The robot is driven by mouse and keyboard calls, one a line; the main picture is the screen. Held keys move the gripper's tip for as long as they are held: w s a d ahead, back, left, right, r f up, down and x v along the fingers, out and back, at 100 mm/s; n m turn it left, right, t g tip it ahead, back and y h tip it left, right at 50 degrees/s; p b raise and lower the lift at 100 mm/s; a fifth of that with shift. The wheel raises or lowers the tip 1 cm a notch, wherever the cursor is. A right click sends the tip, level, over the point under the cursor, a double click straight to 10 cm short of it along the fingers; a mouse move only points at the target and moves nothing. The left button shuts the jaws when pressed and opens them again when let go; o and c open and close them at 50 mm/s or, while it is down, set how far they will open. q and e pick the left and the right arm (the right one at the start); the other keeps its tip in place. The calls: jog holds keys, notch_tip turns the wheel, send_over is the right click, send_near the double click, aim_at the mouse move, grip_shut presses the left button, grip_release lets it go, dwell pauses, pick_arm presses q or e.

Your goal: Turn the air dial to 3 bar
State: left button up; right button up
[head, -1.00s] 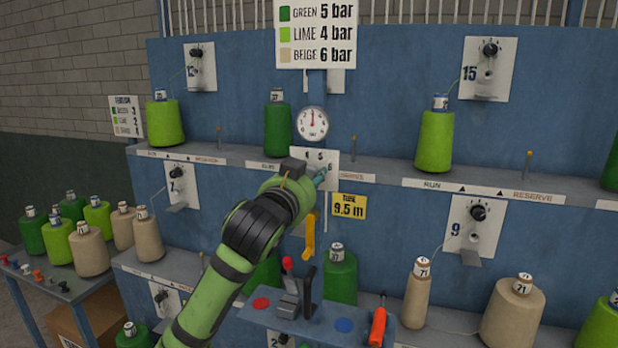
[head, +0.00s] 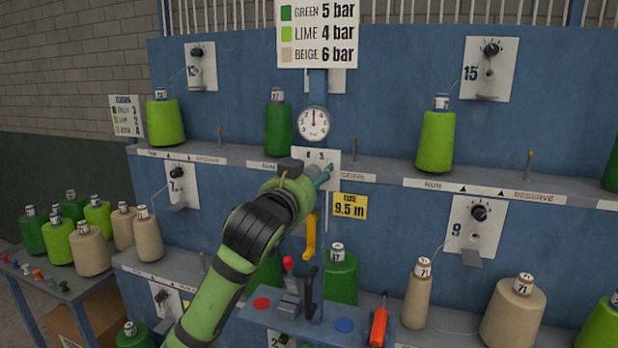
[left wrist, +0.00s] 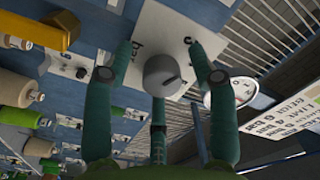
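The air dial (left wrist: 162,75) is a round grey knob with a dark pointer mark, on a white plate lettered "bar" in the left wrist view. In the head view the plate (head: 312,157) shows some digits, and my left gripper hides the knob. My left gripper (head: 325,176) is in front of the plate. In the left wrist view its teal fingers (left wrist: 159,47) are spread, two on either side of the knob and a third below, with visible gaps. The round gauge (head: 313,124) above has its needle pointing straight up. My right gripper is not in view.
A yellow lever (head: 311,236) hangs below the plate. A blue console (head: 262,317) with a red-knobbed lever (head: 288,265) and an orange-handled tool (head: 378,325) is lower down. Yarn cones stand on the shelf (head: 390,176). A sign (head: 316,35) lists green 5, lime 4, beige 6 bar.

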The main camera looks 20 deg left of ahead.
pick_arm(q)
jog(key=s, duration=1.2)
jog(key=shift+a, duration=0.2)
